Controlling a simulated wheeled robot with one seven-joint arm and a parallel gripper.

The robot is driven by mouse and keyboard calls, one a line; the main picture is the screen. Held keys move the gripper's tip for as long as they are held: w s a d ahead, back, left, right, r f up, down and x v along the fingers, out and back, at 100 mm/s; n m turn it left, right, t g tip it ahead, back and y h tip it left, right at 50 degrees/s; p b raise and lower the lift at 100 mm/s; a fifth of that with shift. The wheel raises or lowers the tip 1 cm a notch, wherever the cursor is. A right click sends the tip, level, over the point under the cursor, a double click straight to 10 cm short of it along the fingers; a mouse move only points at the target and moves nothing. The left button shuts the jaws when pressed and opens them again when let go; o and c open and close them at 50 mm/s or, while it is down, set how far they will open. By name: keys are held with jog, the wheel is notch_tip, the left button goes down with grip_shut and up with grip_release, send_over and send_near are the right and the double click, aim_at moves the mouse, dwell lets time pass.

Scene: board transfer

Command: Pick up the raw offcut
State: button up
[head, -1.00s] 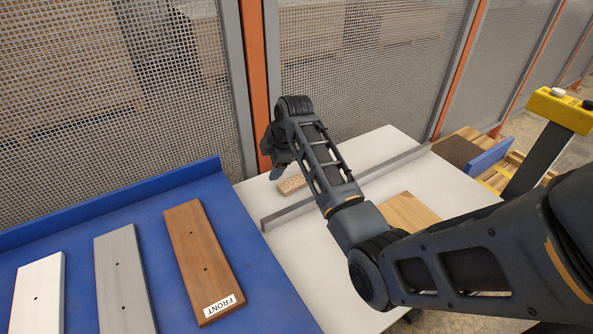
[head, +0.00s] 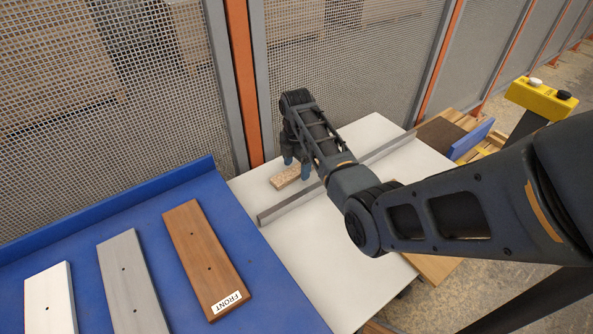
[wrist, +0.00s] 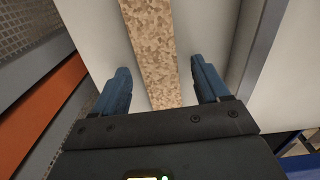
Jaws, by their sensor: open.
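The raw offcut (head: 284,178) is a short, speckled tan piece of wood-chip board. It lies on the white table (head: 310,255) behind the grey metal rail. In the wrist view the offcut (wrist: 152,50) runs from the top edge down between the two blue fingers. My gripper (head: 297,170) points down over the offcut in the head view. In the wrist view my gripper (wrist: 160,85) is open, with a finger on each side of the offcut and a gap to both. The offcut's near end is partly hidden by the gripper body.
A grey rail (head: 290,207) crosses the white table in front of the offcut. A mesh fence (head: 340,70) with an orange post (head: 243,80) stands close behind. A blue table (head: 165,290) at left holds white, grey and brown boards (head: 205,258). A yellow box (head: 541,97) stands at right.

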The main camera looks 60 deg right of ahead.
jog(key=shift+f, duration=0.3)
jog(key=shift+c, duration=0.2)
jog(key=c, duration=1.1)
jog(key=shift+c, duration=0.2)
jog(key=shift+r, duration=0.1)
